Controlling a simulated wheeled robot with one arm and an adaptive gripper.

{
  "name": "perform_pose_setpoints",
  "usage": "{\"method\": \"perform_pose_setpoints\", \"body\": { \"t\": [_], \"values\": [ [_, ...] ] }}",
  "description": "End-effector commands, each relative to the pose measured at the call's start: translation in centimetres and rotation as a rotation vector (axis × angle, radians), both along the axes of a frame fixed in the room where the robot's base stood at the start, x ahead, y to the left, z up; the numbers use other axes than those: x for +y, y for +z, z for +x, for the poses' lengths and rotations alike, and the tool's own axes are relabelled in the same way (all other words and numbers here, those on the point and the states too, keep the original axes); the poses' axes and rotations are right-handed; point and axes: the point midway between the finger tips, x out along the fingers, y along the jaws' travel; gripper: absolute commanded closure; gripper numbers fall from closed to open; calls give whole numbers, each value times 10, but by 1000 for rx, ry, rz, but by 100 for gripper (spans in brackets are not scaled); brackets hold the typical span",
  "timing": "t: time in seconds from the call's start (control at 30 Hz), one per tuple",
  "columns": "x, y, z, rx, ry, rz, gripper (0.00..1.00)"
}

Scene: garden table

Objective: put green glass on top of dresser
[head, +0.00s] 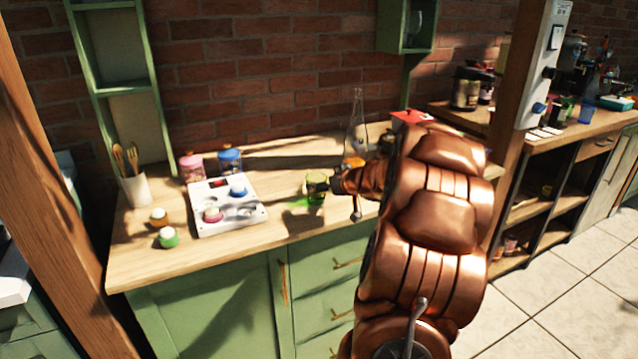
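The green glass (316,189) shows over the wooden top of the green dresser (255,248), near its front edge. A green glint lies on the wood just left of it. My gripper (332,185) reaches in from the right, and its tip is right against the glass's right side. The fingers are small and partly hidden by my copper arm, so I cannot tell if they are open or shut on the glass. I also cannot tell whether the glass's base touches the wood.
A white tray (246,213) with small cups, pink (191,168) and blue (230,161) jars, a utensil pot (135,189) and two small round items stand to the left. A clear bottle (356,130) stands behind my gripper. Bare wood lies between the tray and the glass.

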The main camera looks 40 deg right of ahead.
Motion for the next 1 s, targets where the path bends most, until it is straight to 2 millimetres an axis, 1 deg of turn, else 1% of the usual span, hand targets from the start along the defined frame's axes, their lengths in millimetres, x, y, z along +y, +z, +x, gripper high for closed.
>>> {"method": "perform_pose_setpoints", "body": {
  "t": [0.03, 0.2, 0.4, 0.5, 0.63, 0.83, 0.93, 1.0],
  "values": [
    [0, 6, -9, -1, -4, -2, 12],
    [2, 17, -33, 1, -6, -3, 12],
    [7, 28, -56, 1, -5, -2, 12],
    [8, 31, -64, 1, -4, -1, 12],
    [9, 33, -69, 0, -3, 0, 12],
    [10, 34, -71, 0, -1, 0, 12],
    [10, 36, -68, 1, -6, -7, 12],
    [11, 40, -63, 3, -23, -29, 12]
  ]
}}
